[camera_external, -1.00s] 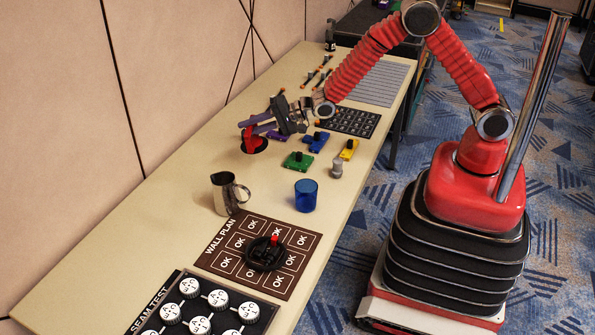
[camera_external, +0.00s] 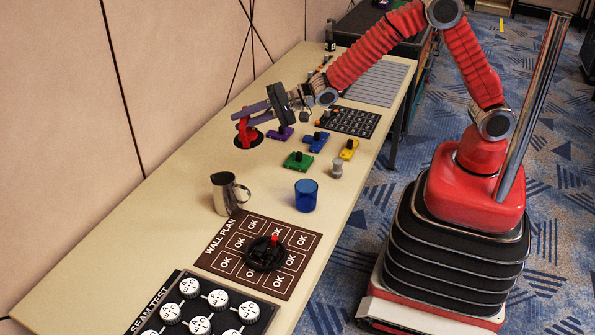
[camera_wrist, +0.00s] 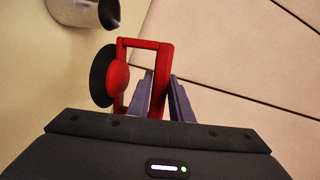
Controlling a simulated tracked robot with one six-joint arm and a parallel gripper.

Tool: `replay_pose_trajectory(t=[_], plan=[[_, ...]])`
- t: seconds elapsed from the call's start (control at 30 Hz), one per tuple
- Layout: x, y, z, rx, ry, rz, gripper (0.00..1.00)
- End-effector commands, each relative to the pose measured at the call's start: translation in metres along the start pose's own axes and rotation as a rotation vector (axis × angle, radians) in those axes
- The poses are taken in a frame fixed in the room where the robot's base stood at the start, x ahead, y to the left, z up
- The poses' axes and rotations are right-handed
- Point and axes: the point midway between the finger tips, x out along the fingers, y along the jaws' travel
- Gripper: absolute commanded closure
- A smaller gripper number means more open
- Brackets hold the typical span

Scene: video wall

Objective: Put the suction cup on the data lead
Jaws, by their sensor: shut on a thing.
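The suction cup, a red frame handle with a black round pad, shows at the wall side of the table (camera_external: 245,134) and in the wrist view (camera_wrist: 118,75). My gripper (camera_external: 244,114), with purple fingers, is shut on its red handle; the fingers also show in the wrist view (camera_wrist: 160,88). The black pad faces down towards the table; whether it touches the table is hard to tell. The data lead (camera_external: 264,256), a black coil with a red end, lies on the brown WALL PLAN board (camera_external: 226,263), nearer the camera.
A metal pitcher (camera_external: 227,197) and a blue cup (camera_external: 306,196) stand between the suction cup and the board. Green (camera_external: 298,163), blue (camera_external: 315,143), yellow (camera_external: 349,151) and purple (camera_external: 279,134) blocks stand to the right. The SEAM TEST board (camera_external: 182,317) lies nearest. The wall borders the left.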

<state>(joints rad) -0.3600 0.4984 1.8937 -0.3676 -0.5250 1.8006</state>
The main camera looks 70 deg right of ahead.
Motion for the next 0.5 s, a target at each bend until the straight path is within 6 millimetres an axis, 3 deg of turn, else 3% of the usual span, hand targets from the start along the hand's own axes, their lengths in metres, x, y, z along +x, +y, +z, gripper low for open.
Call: replay_pose_trajectory(t=[0.03, 0.5], plan=[[0.002, -0.002, 0.02, -0.004, -0.025, -0.007, 1.0], [-0.001, -0.007, 0.201, -0.03, -0.251, -0.062, 1.0]])
